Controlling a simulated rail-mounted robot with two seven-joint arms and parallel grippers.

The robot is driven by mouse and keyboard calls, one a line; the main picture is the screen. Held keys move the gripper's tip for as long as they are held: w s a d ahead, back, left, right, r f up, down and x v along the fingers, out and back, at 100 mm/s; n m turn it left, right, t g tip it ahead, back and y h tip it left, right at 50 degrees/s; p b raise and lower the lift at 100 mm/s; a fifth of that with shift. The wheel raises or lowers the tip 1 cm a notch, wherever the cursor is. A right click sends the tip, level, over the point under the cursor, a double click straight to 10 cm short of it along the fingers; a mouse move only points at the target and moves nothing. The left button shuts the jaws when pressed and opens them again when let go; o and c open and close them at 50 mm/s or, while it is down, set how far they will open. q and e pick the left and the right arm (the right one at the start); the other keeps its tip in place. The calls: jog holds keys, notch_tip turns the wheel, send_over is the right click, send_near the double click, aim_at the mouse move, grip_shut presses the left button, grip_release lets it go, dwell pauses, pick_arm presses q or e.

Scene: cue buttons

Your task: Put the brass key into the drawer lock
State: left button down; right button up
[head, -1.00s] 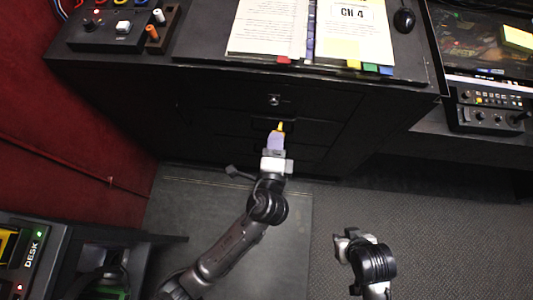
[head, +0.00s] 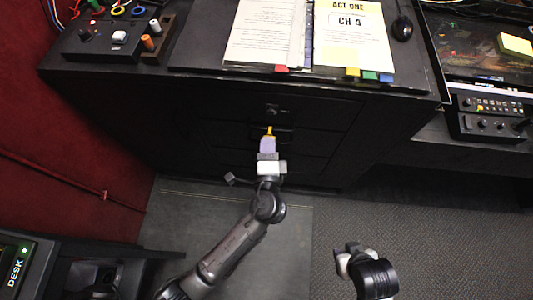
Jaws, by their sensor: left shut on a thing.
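The brass key (head: 269,131) shows as a narrow yellow shaft with a purple-grey head (head: 267,146). My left gripper (head: 268,156) is shut on the head, and the shaft points away from me toward the drawer front. The drawer lock (head: 272,110) is a small round fitting on the dark top drawer (head: 310,113). In the picture the key's tip lies a little below the lock, apart from it. My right gripper (head: 349,250) is low at the right over the floor, away from the drawers; its fingers are too unclear to judge.
An open binder (head: 262,35) with coloured tabs lies on the desktop above the drawers. A control box (head: 105,38) stands at the desk's left, a mouse (head: 402,28) at its right. The carpet (head: 440,220) is clear.

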aim_at(269, 133)
pick_arm(q)
jog(key=shift+w+d, duration=0.2)
jog(key=shift+w, duration=1.75)
jog(key=shift+w, duration=1.2)
dwell(4.1)
